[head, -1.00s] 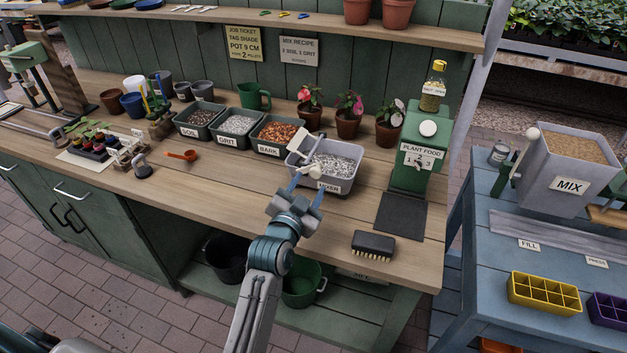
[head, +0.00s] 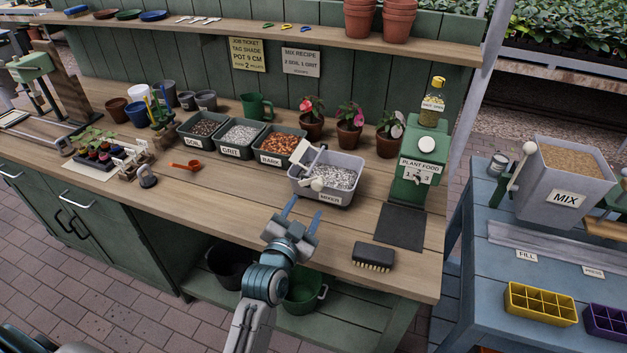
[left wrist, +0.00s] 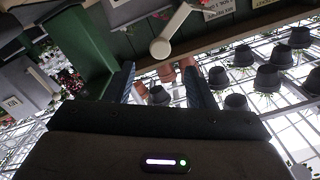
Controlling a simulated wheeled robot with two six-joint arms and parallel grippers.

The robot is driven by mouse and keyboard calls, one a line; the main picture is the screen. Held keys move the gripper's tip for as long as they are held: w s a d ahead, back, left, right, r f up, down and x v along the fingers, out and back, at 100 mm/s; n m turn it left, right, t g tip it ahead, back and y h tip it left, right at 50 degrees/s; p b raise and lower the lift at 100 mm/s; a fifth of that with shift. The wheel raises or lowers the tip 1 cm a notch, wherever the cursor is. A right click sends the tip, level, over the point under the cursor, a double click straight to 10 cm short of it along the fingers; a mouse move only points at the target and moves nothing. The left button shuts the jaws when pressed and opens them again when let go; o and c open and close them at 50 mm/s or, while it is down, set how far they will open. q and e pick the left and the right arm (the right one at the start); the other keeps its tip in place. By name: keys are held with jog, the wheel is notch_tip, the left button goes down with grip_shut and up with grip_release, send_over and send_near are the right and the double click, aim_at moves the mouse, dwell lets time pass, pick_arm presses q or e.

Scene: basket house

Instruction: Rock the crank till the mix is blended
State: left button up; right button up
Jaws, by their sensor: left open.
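The mixer (head: 345,199) is a grey tub labelled MIXER near the front of the bench. It holds a speckled, pale and dark mix (head: 334,176). Its crank has a pale round knob (head: 317,184) at the tub's front left; the knob also shows in the left wrist view (left wrist: 160,48). My left gripper (head: 304,210) is open and empty, just in front of the tub, its blue fingers pointing at the knob but apart from it. In the left wrist view, the knob lies beyond the gap between the fingers (left wrist: 158,84). My right gripper is not in view.
Bins of soil (head: 202,129), grit (head: 238,137) and bark (head: 281,145) stand left of the mixer. A green plant food dispenser (head: 417,165) stands right, with a brush (head: 373,257) at the front edge. Potted flowers (head: 349,127) stand behind.

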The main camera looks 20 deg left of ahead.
aim_at(316, 188)
pick_arm(q)
jog(key=w+p, duration=0.4)
jog(key=w, duration=0.6)
jog(key=shift+d, duration=0.1)
jog(key=shift+w, duration=0.65)
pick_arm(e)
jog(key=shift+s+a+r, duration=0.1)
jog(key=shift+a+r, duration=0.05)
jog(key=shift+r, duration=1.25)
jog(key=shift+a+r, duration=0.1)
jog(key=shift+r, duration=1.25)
